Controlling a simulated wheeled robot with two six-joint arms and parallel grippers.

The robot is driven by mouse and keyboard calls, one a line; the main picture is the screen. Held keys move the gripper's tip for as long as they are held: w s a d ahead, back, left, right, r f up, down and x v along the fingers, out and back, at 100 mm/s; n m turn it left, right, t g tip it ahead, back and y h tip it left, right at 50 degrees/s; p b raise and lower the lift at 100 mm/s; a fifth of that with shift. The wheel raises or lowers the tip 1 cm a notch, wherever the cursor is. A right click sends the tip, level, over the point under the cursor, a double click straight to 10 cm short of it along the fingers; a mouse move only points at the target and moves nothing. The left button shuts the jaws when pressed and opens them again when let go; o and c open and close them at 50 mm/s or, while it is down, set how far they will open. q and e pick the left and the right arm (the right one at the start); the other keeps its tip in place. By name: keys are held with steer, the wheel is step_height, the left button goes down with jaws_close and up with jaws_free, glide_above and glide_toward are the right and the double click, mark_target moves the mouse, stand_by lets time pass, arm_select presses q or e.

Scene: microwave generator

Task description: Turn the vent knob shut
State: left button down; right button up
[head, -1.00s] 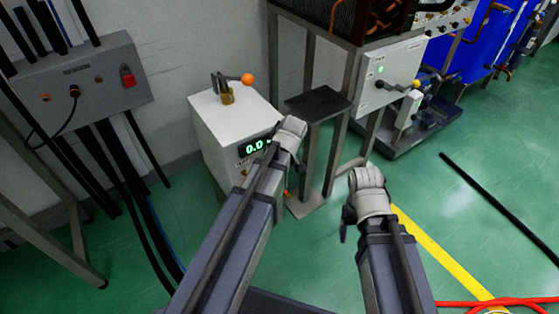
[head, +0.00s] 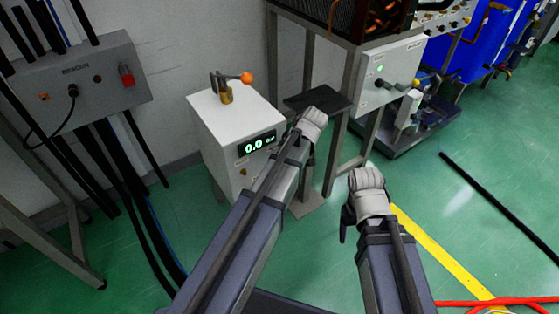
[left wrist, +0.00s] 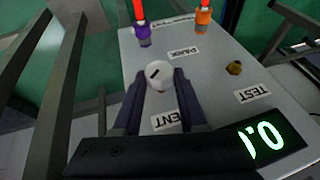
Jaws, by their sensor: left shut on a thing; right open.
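The vent knob (left wrist: 157,75) is a small round white knob with a dark mark, on the cabinet's light grey panel in the left wrist view. A label reading "ENT" (left wrist: 165,119), its start hidden, lies between my fingers. My left gripper (left wrist: 158,80) is shut on the knob, one dark finger on each side. In the head view my left gripper (head: 312,122) is at the right side of the white cabinet (head: 210,125), and the knob is hidden there. My right gripper (head: 367,185) is open and apart from everything, over the green floor.
The cabinet's display (head: 258,145) reads 0.0. A brass valve with an orange ball lever (head: 246,78) stands on top. Purple (left wrist: 143,34) and orange (left wrist: 203,17) fittings and a brass fitting (left wrist: 234,67) are on the panel. A dark stand (head: 320,102) is close behind my left gripper.

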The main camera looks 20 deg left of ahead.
arm_select(q)
steer(key=shift+w+d+f+g+y+b, duration=0.2)
steer(key=shift+w+f+g+y+b, duration=0.05)
steer(key=shift+g+y+b, duration=0.6)
steer(key=shift+m+g, duration=0.3)
steer(key=shift+g, duration=0.05)
steer(key=shift+s+r, duration=0.1)
steer(key=shift+c, duration=2.3)
jaws_free()
steer(key=shift+y, duration=0.25)
